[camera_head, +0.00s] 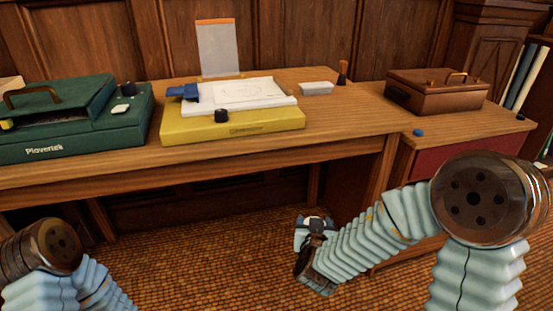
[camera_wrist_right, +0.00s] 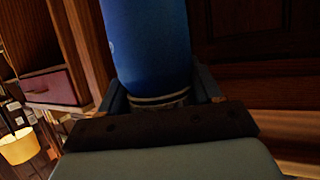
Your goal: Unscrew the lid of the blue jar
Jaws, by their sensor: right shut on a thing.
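In the right wrist view, a blue cylinder (camera_wrist_right: 148,45), which looks like the blue jar, stands between the fingers of my right gripper (camera_wrist_right: 160,95). The gripper is shut on it, near an end with a pale, ringed band (camera_wrist_right: 160,100). The jar's far end runs out of the top of the frame, so I cannot tell whether a lid is there. In the head view my right wrist (camera_head: 314,232) is low in front of the table, over the floor; the jar and fingers cannot be made out there. My left arm shows at lower left, but its gripper is out of frame.
A brown box (camera_head: 440,100) and a small blue round piece (camera_head: 418,132) sit on the right-hand cabinet.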

